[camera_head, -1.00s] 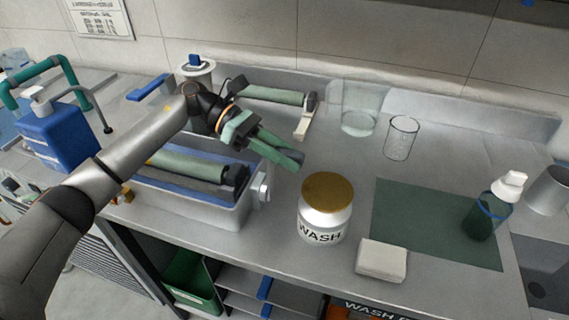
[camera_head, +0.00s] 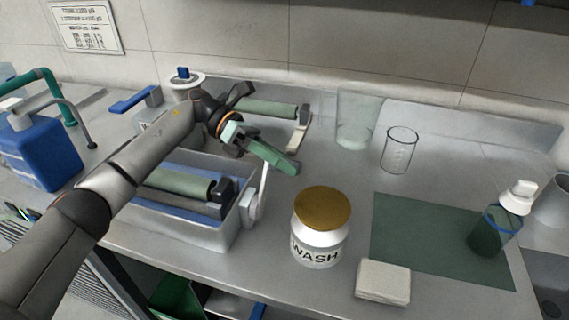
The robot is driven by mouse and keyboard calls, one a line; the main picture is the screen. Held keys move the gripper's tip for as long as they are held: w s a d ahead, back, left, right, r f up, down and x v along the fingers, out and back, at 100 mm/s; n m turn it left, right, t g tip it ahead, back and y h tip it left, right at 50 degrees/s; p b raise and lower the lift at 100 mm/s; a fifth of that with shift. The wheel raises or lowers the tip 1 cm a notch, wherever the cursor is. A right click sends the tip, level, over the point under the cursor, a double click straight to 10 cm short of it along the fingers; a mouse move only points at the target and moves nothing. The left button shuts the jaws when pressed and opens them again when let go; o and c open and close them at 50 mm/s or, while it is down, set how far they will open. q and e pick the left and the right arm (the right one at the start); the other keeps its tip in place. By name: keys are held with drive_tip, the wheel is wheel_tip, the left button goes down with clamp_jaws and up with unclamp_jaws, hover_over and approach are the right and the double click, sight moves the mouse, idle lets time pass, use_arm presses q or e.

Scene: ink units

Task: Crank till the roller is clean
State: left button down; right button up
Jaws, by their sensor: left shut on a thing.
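The near ink unit is a pale tray (camera_head: 215,236) holding a grey-green roller (camera_head: 175,184) with dark end blocks. Its pale crank (camera_head: 262,190) is on the tray's right end, with its arm standing up from the hub. My left gripper (camera_head: 284,163) has green fingers and reaches over the tray from the left. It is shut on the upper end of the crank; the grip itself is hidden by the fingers. My left arm covers part of the tray and the roller's left side. My right gripper is not in view.
A white WASH jar (camera_head: 319,240) with a gold lid stands right of the crank. A white block (camera_head: 383,282), green mat (camera_head: 420,235), dark bottle (camera_head: 495,230) and glass beaker (camera_head: 399,150) are farther right. A second roller (camera_head: 262,107) lies behind my gripper.

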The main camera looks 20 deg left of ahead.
use_arm(q)
drive_tip(key=shift+w+f, duration=0.1)
drive_tip(key=shift+f, duration=0.2)
drive_tip(key=c, duration=0.8)
unclamp_jaws()
drive_tip(key=shift+w, duration=0.1)
drive_tip(key=shift+o, duration=1)
drive_tip(key=shift+r, duration=0.1)
drive_tip(key=shift+a, duration=0.1)
drive_tip(key=b+v, duration=0.1)
drive_tip(key=v, duration=1.1)
drive_tip(key=shift+a, duration=0.15)
